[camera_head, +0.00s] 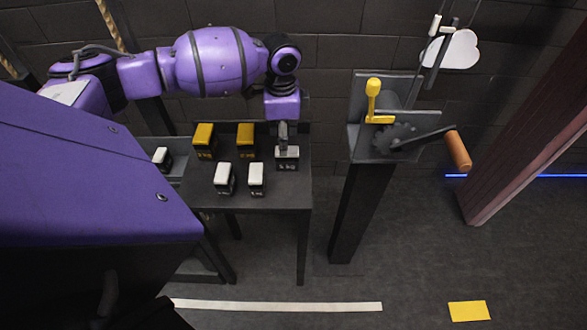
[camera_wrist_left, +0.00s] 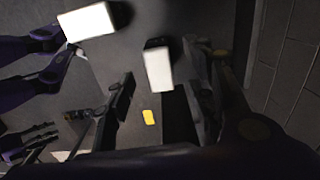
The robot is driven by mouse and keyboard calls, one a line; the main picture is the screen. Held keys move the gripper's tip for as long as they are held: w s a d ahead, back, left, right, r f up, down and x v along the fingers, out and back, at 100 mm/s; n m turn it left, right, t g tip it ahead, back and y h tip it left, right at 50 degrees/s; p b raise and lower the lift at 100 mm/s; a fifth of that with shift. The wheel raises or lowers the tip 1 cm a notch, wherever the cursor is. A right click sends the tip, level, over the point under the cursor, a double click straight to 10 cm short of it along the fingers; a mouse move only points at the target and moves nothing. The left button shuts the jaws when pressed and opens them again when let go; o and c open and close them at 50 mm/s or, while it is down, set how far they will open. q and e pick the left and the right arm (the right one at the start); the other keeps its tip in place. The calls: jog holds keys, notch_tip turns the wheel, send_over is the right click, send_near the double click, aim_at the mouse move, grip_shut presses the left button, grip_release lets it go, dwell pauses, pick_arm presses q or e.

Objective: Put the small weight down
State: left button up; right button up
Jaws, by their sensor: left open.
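My left gripper (camera_head: 286,143) points down at the right side of the small dark table (camera_head: 285,196). It is open, directly above a small dark weight with a pale top (camera_head: 288,158), which stands upright on the table. In the left wrist view, the open fingers (camera_wrist_left: 163,93) are spread, with a white-topped weight (camera_wrist_left: 158,68) showing between them and slightly beyond. Whether a finger touches it I cannot tell. Two more white-topped weights stand at the table's front, one left (camera_head: 224,178) and one right (camera_head: 256,178). My right gripper is not in view.
Two yellow-topped weights, left (camera_head: 203,139) and right (camera_head: 246,140), stand behind. Another white-topped weight (camera_head: 161,157) sits on a lower surface to the left. A pedestal with a crank mechanism (camera_head: 400,137) stands right of the table. Open floor lies in front.

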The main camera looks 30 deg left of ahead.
aim_at(287, 159)
pick_arm(q)
jog(key=shift+f, duration=0.3)
jog(key=f, duration=0.2)
jog(key=shift+w+a+f+m, duration=0.15)
jog(key=shift+w+f+m, duration=0.15)
jog(key=shift+f, duration=0.1)
jog(key=shift+s+f, duration=0.1)
jog(key=shift+f, duration=0.1)
jog(key=f, duration=0.1)
jog(key=d+f, duration=0.1)
jog(key=f, duration=0.1)
jog(key=shift+s+d+f, duration=0.1)
jog(key=shift+d+f, duration=0.05)
jog(key=shift+f, duration=0.5)
jog(key=c, duration=0.5)
grip_shut()
jog(key=shift+r, duration=0.15)
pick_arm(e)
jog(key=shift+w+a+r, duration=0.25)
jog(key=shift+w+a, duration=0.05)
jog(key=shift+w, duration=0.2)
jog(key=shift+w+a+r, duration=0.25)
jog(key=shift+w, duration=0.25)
